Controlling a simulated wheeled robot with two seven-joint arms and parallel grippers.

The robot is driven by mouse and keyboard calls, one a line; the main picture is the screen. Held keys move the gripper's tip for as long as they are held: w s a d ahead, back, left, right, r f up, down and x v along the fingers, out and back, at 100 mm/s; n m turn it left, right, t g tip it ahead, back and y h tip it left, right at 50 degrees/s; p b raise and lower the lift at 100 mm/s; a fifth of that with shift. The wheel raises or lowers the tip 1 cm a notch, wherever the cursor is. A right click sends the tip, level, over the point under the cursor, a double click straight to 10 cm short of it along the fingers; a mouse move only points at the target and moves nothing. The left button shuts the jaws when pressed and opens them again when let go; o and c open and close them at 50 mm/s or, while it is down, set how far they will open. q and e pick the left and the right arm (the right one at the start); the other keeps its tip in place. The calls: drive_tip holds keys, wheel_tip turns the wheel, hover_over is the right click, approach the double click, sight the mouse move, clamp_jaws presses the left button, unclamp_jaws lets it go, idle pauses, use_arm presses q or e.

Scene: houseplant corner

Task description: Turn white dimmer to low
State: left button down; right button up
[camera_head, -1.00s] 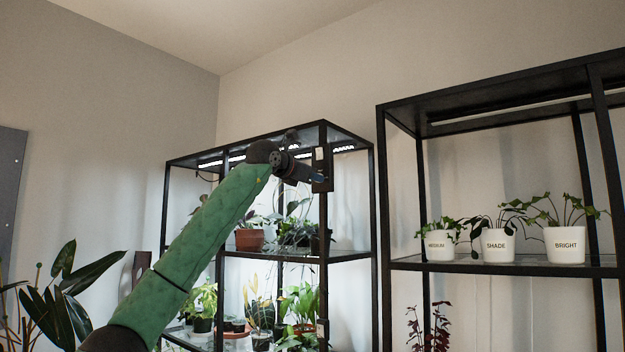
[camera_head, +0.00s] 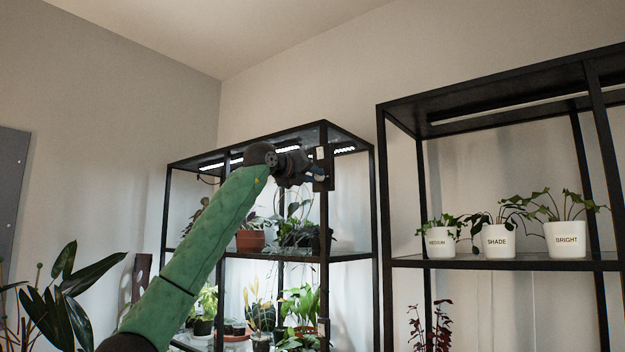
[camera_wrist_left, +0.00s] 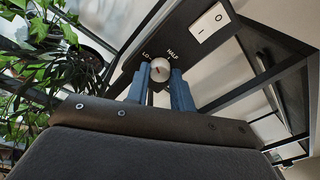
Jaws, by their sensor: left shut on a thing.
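The white dimmer (camera_wrist_left: 160,70) is a small round knob with a thin red mark on a dark panel (camera_head: 322,158) fixed to the post of the plant shelf. The panel carries the printed words LO and HALF beside the knob. My left gripper (camera_head: 318,173) is at the panel. In the left wrist view its two blue fingers (camera_wrist_left: 160,82) stand on either side of the knob, shut on it. The fingers hide part of the dial, and I cannot tell exactly which label the red mark meets. My right gripper is out of view.
A white rocker switch (camera_wrist_left: 210,22) sits on the same panel near the knob. The black-framed shelf holds several potted plants, one in a terracotta pot (camera_head: 250,240). A second shelf at right holds white pots labelled MEDIUM (camera_head: 437,242), SHADE (camera_head: 496,242) and BRIGHT (camera_head: 566,240).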

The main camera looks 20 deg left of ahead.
use_arm(q)
drive_tip(key=n, duration=0.1)
drive_tip(key=n+b, duration=0.1)
drive_tip(key=n, duration=0.1)
drive_tip(key=shift+f+n, duration=0.25)
drive_tip(key=shift+n, duration=0.65)
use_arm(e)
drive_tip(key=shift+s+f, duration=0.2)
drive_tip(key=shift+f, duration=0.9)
use_arm(q)
drive_tip(key=shift+b, duration=0.3)
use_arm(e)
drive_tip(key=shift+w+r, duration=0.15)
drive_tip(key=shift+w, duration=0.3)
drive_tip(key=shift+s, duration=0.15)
use_arm(q)
drive_tip(key=c, duration=1.4)
unclamp_jaws()
drive_tip(key=shift+o, duration=1)
drive_tip(key=shift+r, duration=0.1)
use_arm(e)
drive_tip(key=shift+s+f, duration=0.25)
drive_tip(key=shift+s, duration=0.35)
